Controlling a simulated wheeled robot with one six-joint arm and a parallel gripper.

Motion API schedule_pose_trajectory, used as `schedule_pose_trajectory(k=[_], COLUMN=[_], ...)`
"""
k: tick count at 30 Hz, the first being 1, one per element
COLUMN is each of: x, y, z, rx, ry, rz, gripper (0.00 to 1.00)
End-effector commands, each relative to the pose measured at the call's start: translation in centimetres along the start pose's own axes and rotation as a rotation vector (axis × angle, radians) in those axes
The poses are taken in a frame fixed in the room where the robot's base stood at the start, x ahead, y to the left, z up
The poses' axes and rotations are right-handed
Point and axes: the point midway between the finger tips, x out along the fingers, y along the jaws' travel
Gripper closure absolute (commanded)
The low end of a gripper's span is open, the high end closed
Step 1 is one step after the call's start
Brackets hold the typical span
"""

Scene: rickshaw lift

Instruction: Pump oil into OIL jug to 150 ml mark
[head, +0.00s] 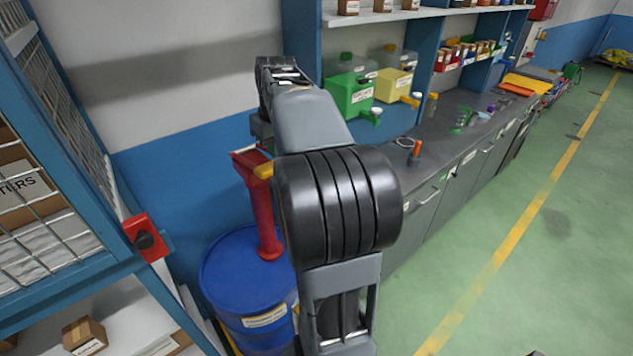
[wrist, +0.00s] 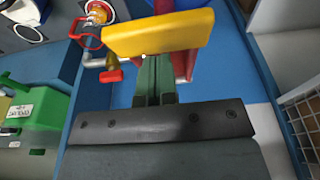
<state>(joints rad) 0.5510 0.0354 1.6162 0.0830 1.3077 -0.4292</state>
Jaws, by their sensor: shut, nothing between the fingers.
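A red hand pump (head: 258,205) stands on a blue drum (head: 235,265) left of my arm in the head view. Its yellow handle (head: 264,170) is partly hidden by my arm. In the wrist view the yellow handle (wrist: 160,33) lies across the top, just beyond the tips of my gripper (wrist: 155,62). My gripper is shut and empty, its fingers together; whether it touches the handle I cannot tell. A red-handled vessel with a round open top (wrist: 97,13) shows at upper left in the wrist view; I cannot read a label, so I cannot tell if it is the OIL jug.
A blue mesh rack (head: 65,130) with boxes stands at left. The green floor (head: 560,220) at right is mostly clear.

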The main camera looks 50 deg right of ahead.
Motion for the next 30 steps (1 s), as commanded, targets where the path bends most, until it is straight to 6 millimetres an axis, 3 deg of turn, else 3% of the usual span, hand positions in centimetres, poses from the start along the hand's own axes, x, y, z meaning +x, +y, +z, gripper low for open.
schedule_pose_trajectory(k=[30], x=[4.5], y=[0.0], z=[0.9], rx=[0.000], ry=[-0.001], rz=[-0.001], gripper=[1.00])
